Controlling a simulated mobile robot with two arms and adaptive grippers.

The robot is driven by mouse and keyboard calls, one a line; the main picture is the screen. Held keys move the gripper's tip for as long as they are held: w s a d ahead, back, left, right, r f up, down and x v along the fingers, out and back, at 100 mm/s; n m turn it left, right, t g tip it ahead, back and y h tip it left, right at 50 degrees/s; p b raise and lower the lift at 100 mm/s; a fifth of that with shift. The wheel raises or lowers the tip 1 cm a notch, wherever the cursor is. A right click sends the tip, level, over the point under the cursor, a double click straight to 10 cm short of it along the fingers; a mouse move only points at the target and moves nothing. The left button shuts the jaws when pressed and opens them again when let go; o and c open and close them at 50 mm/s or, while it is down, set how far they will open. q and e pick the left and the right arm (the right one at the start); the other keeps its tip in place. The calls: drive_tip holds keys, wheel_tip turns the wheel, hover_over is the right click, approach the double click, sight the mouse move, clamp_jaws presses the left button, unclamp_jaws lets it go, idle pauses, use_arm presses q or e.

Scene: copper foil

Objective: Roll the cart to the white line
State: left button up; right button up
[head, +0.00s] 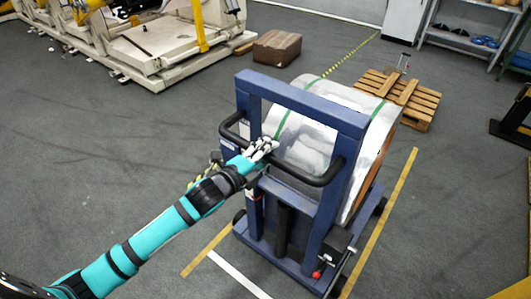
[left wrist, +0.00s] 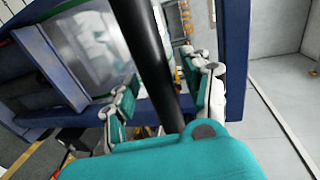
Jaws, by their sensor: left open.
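The cart (head: 243,107) has a dark blue frame and carries a large wrapped roll (head: 355,104) with green straps. It stands on the grey floor between yellow floor lines. The white line (head: 238,274) is on the floor at the cart's near left side, apart from its base. My left gripper (head: 265,150) is at the cart's black handle bar (head: 325,180). In the left wrist view the bar (left wrist: 150,50) passes between the open fingers of the left gripper (left wrist: 165,88); I cannot tell whether they touch it. My right gripper is not in view.
Yellow floor lines (head: 383,215) run along the cart's sides. A wooden pallet (head: 408,98) lies behind it to the right, and a brown box (head: 277,47) behind it to the left. A large beige machine (head: 150,45) stands at the upper left. The floor at left is clear.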

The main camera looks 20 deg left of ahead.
use_arm(q)
clamp_jaws()
drive_tip(key=shift+w, duration=0.1)
idle(0.3)
drive_tip(key=shift+w+d+f, duration=0.1)
drive_tip(key=shift+d+f, duration=0.05)
drive_tip(key=shift+f, duration=0.1)
